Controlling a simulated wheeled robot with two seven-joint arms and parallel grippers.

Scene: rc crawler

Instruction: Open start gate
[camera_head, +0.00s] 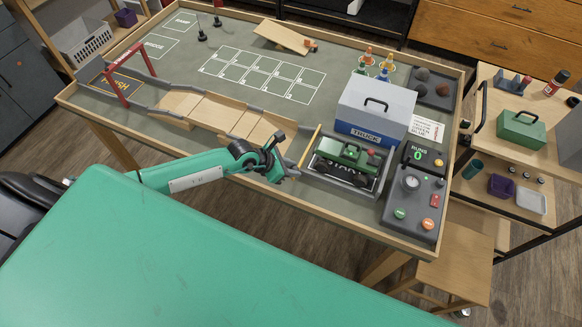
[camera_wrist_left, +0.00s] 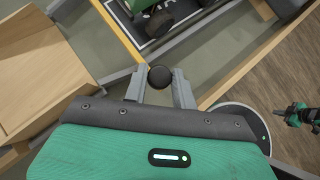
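The start gate (camera_head: 309,148) is a thin yellow bar across the lane, just left of the green crawler (camera_head: 342,155). In the left wrist view the yellow bar (camera_wrist_left: 117,32) slants down to a round black knob (camera_wrist_left: 160,77). The crawler shows partly at the top of that view. My left gripper (camera_head: 275,162) is at the near end of the gate. In the wrist view its two grey fingers (camera_wrist_left: 160,80) stand on either side of the knob and appear closed against it. What looks like my right gripper (camera_wrist_left: 299,114) is small at the right edge, its fingers unclear.
A wooden ramp (camera_head: 222,116) lies left of the gate. A blue and grey truck box (camera_head: 374,109) stands behind the crawler. A control panel (camera_head: 415,190) with buttons is to its right. The table's wooden rim (camera_head: 330,216) runs along the near side.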

